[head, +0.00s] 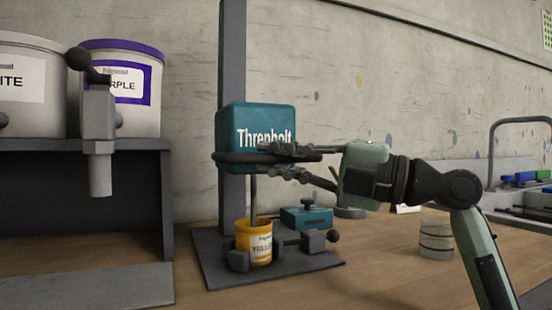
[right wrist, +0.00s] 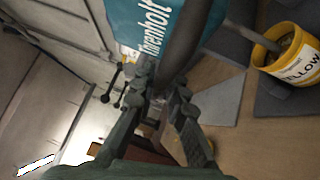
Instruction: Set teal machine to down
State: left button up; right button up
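The teal machine (head: 256,122), lettered "Threnholt", is a block raised on a grey column, with a dark ring handle (head: 232,158) around its lower part. A thin rod runs down from it to the yellow can (head: 260,245) on the base. My right gripper (head: 268,161) is at the ring's right side, one finger above and one below it, with a gap between the fingers. In the right wrist view, the teal block (right wrist: 138,25) and the dark ring (right wrist: 182,50) lie just beyond the fingertips; contact is unclear. My left gripper is not in view.
A grey shelf (head: 168,205) at left holds a white bucket (head: 30,105) and a purple-rimmed bucket (head: 125,120). A small teal box (head: 306,217) stands behind the can. A grey jar (head: 436,238) stands at right, near a sink with a tap (head: 520,120). The front right counter is clear.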

jog(key=o, duration=0.5)
jog(key=shift+f, duration=0.4)
jog(key=shift+c, duration=0.2)
jog(key=shift+r, duration=0.1)
jog(key=shift+d, duration=0.15)
jog(key=v, duration=1.1)
jog(key=shift+s+d, duration=0.2)
jog(key=shift+d, duration=0.15)
